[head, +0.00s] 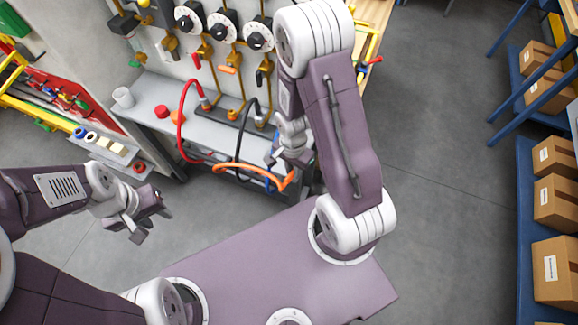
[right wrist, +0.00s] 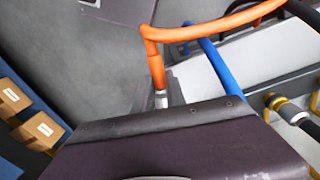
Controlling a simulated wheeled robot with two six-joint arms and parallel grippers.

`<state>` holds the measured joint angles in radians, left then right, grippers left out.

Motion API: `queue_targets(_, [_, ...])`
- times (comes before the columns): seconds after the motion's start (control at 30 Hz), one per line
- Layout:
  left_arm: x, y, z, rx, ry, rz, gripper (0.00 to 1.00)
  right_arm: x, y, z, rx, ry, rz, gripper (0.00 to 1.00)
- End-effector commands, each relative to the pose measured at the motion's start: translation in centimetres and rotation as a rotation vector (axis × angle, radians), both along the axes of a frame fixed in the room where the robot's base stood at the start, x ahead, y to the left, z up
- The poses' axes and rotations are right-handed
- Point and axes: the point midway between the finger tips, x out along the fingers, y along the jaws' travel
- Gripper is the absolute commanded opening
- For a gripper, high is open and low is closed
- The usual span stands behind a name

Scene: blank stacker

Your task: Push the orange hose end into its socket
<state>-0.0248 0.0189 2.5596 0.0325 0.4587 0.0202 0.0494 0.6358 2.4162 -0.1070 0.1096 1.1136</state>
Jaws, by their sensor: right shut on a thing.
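The orange hose (head: 240,168) loops at the front of the grey bench. In the right wrist view the orange hose (right wrist: 200,32) bends down to an end with a metal tip (right wrist: 160,98), whose lower part is hidden by my gripper. My right gripper (head: 276,157) is shut on the orange hose end, in front of the bench and apart from the socket bar (head: 232,121). Brass sockets (right wrist: 276,103) show at the right of the wrist view. Which one is the orange hose's socket I cannot tell. My left gripper (head: 148,220) is open and empty, away from the bench.
A red hose (head: 181,105) and a black hose (head: 240,138) arch from the bar near the orange one. A blue hose (right wrist: 221,72) passes close to the orange end. Dials (head: 222,27) and valves are above. Boxes (head: 555,203) stand on a blue rack at right; the floor between is clear.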

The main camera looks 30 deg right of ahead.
Motion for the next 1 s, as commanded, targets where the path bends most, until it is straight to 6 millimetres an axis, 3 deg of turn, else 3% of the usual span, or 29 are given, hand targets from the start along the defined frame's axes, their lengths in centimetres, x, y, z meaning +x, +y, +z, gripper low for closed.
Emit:
queue_targets(0.17, [0.0,0.0,0.5,0.0,0.001,0.0,0.36,-2.9,-0.8,2.0,0.002,0.0,-0.002,0.0])
queue_targets(0.2, [-0.1,0.0,2.3,0.0,0.002,0.0,0.36,-3.1,-0.7,2.8,0.009,0.005,-0.001,0.0])
queue_targets(0.7, [0.0,0.0,14.5,0.0,0.0,0.0,0.36,-7.0,-2.0,5.4,0.001,0.008,-0.001,0.0])
queue_targets(0.83, [0.0,0.0,16.2,0.0,0.0,0.0,0.36,-8.3,-2.4,5.7,0.002,0.003,-0.003,0.0])
queue_targets(1.0, [0.0,0.0,16.9,0.0,0.001,0.0,0.36,-9.2,-2.7,5.8,0.0,-0.001,-0.001,0.0])
